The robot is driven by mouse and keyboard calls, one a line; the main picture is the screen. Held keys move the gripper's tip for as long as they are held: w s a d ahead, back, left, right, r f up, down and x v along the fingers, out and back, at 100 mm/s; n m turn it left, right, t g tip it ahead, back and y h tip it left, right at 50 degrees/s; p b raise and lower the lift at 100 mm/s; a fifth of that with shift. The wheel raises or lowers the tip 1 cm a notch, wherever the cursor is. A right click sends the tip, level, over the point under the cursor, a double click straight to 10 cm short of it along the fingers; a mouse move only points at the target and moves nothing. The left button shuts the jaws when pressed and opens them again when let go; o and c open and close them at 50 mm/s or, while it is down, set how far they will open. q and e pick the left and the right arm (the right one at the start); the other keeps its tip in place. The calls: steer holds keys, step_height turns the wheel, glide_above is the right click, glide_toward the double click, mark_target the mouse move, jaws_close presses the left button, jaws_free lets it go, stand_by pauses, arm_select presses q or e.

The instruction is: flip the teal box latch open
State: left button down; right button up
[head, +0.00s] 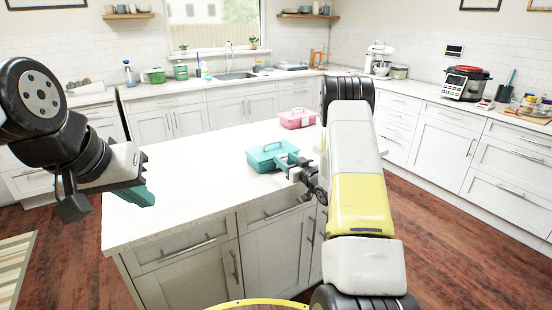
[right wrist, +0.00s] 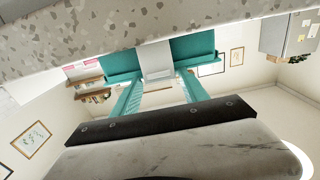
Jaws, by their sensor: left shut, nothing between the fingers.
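The teal box (head: 266,160) sits on the white island counter, lid down, with a handle on top. In the right wrist view its teal front (right wrist: 205,45) shows upside down, with a pale grey latch (right wrist: 155,60) on it. My right gripper (head: 293,163) is at the box's right side in the head view. In the right wrist view its teal fingers (right wrist: 160,82) are apart, one on each side of the latch, with nothing clearly held; contact cannot be told. My left gripper (head: 145,193) is shut and empty, over the island's left edge, away from the box.
A pink box (head: 297,118) stands behind the teal box on the island counter (head: 180,195). The counter's left part is clear. Wall counters with a sink (head: 235,76) and a red cooker (head: 466,83) lie beyond.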

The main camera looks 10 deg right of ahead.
steer(key=c, duration=1)
steer(key=shift+o, duration=0.2)
steer(key=shift+s+d+f+t+y, duration=0.15)
steer(key=shift+s+f+t+y, duration=0.25)
steer(key=shift+t, duration=0.3)
steer(key=shift+s+d+f+t, duration=0.1)
steer(key=shift+s+f+t, duration=0.15)
steer(key=shift+t, duration=0.65)
steer(key=o, duration=1.4)
steer(key=v, duration=0.7)
steer(key=shift+s+d+f, duration=0.15)
steer(key=shift+s+f, duration=0.05)
steer(key=shift+s, duration=0.15)
